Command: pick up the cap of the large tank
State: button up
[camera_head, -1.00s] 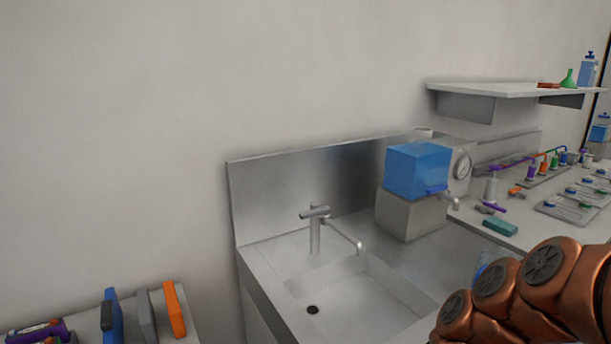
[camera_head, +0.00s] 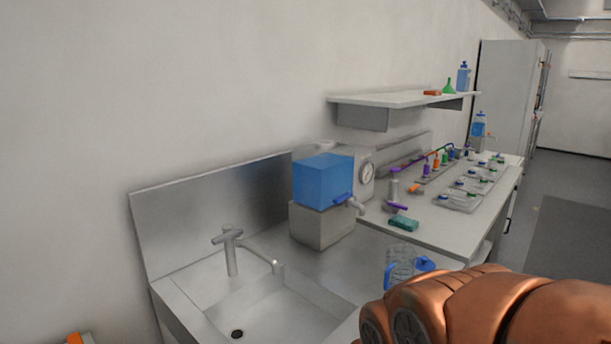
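A large blue tank (camera_head: 322,182) sits on a grey block (camera_head: 321,228) on the steel counter beside the sink. A grey spigot (camera_head: 355,206) with a blue handle sticks out of its right side. A pale rounded shape (camera_head: 314,148) shows just above the back of the tank's top. I cannot tell if it is the tank's cap or part of something behind. My copper-coloured arm fills the lower right. My gripper is not in view.
The sink (camera_head: 270,307) and faucet (camera_head: 231,250) are left of the tank. A grey device with a gauge (camera_head: 367,172) stands behind it. A clear jug (camera_head: 400,262) is near my arm. A shelf (camera_head: 391,99) hangs above the bench. Open floor lies at right.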

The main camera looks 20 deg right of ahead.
aim_at(423, 263)
jog(key=z, duration=2.15)
jog(key=i, duration=1.5)
jog(key=u, duration=2.75)
